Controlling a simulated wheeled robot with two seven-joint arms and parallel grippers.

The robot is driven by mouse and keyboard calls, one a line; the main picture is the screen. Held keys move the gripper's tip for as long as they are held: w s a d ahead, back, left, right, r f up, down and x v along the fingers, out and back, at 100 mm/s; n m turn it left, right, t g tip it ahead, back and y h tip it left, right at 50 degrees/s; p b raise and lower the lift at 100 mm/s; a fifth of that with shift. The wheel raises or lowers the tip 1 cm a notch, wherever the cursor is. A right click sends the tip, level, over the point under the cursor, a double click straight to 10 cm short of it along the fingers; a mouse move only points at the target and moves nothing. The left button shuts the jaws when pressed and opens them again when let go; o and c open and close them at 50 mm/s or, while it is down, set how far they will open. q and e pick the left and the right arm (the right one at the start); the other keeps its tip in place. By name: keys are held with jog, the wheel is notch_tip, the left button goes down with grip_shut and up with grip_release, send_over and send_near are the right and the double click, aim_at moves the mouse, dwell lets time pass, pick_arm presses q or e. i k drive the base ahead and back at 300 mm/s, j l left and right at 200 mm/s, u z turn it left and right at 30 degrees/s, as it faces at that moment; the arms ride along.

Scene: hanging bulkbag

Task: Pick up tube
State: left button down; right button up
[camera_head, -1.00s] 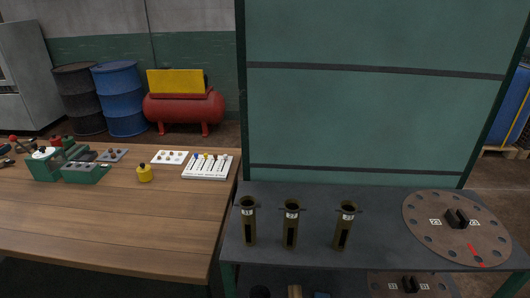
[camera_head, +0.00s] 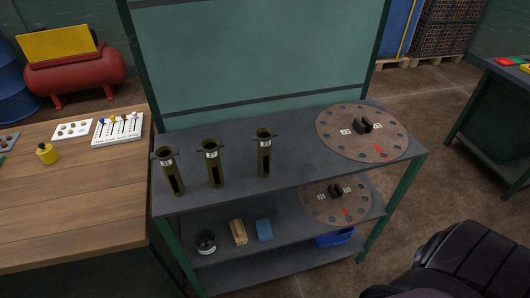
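Three olive-brown tubes stand upright in a row on the top shelf of a dark metal rack (camera_head: 300,160): the left tube (camera_head: 167,172), the middle tube (camera_head: 213,165) and the right tube (camera_head: 264,153). Each has a wider collar with a small white label at its top and a dark slot in its side. Nothing touches them. A dark part of what looks like my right arm shows at the bottom right corner, well away from the tubes. Neither gripper's fingers are in view.
A round plate with holes (camera_head: 340,142) lies right of the tubes. The lower shelf holds another round plate (camera_head: 322,208), a black cup (camera_head: 205,242), a wooden block (camera_head: 239,232) and a blue block (camera_head: 264,230). A wooden table (camera_head: 70,205) adjoins on the left.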

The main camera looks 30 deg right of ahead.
aim_at(264, 154)
jog(key=z, duration=5.6)
jog(key=k+u, duration=0.1)
jog(key=u, duration=4.1)
jog(key=j+u, duration=0.1)
jog(key=u, duration=0.25)
jog(key=j+z, duration=0.15)
jog(key=j, duration=0.2)
